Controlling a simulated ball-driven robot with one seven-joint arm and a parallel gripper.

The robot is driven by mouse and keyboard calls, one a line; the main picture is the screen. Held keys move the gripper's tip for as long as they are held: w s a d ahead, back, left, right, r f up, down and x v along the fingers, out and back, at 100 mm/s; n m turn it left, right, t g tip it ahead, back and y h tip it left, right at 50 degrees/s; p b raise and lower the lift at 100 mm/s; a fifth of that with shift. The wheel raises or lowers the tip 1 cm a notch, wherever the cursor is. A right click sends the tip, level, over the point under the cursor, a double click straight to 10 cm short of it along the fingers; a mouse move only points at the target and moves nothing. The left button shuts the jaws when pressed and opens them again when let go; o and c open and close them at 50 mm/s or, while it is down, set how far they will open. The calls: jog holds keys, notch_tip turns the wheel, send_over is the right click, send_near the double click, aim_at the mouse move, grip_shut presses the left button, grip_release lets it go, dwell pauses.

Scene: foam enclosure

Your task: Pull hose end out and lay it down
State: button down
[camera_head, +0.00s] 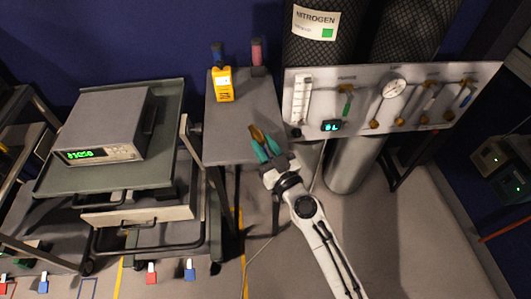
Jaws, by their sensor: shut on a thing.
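My gripper (265,147) has teal fingers and is at the right part of the small grey table, apparently above its top. It is shut on a small brass-coloured piece that looks like the hose end (257,132), which sticks out past the fingertips toward the upper left. A thin pale line that may be the hose (318,167) runs down below the gas panel, and a similar line curves over the floor (262,254). Whether these lines join the held piece is hidden by my gripper and arm.
The small grey table (228,145) bears a yellow meter (223,85) at its back. The gas panel (360,104) with gauge and valves stands right, before the nitrogen cylinder (318,45). A cart (160,110) with a bench instrument (105,125) stands left. The tabletop's left front is bare.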

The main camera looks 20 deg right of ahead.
aim_at(263, 139)
jog(key=w, duration=0.2)
jog(key=w+d, duration=0.1)
jog(key=shift+f, duration=0.3)
jog(key=shift+f+b, duration=0.95)
jog(key=shift+b, duration=0.4)
jog(key=c, duration=0.8)
grip_release()
jog(key=shift+o, duration=0.2)
jog(key=shift+s+f, duration=0.1)
jog(key=s+f+b, duration=0.1)
jog(key=s+b, duration=0.2)
jog(key=s, duration=0.7)
jog(key=shift+s+d+f, duration=0.15)
jog(key=shift+s+d, duration=0.1)
jog(key=shift+d, duration=0.2)
